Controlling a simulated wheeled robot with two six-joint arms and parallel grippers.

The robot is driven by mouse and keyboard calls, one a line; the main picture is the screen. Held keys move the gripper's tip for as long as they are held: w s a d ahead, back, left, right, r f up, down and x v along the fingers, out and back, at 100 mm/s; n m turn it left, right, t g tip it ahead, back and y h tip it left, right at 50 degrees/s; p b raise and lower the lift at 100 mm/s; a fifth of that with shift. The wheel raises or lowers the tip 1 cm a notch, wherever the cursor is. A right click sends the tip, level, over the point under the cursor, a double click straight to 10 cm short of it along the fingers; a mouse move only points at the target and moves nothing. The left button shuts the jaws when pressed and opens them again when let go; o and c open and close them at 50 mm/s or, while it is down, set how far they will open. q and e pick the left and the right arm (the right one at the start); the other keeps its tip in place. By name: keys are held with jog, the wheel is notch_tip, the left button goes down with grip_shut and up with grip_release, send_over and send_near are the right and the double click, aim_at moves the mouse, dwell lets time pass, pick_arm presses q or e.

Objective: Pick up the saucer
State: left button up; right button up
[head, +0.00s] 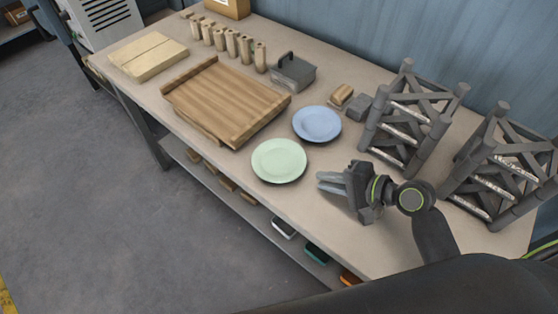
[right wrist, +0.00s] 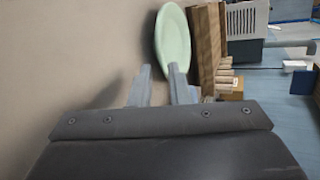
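A pale green saucer (head: 279,160) lies flat on the table near its front edge. A blue saucer (head: 317,124) lies just behind it to the right. My right gripper (head: 323,182) is low over the table, to the right of the green saucer and apart from it, with its fingers pointing left towards it. In the right wrist view, the two fingers (right wrist: 160,88) stand apart with nothing between them, and the green saucer (right wrist: 172,45) shows beyond their tips. My left gripper is not in view.
A wooden board (head: 222,98) lies left of the saucers. A dark metal box (head: 293,73) stands behind. Two grey racks (head: 408,122) stand to the right, close behind my right gripper. A lower shelf (head: 262,212) holds several small items. Bare tabletop lies around the green saucer.

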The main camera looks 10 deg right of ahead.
aim_at(297, 175)
jog(key=p+x, duration=0.1)
jog(key=x, duration=0.8)
jog(key=shift+f, duration=0.1)
grip_shut()
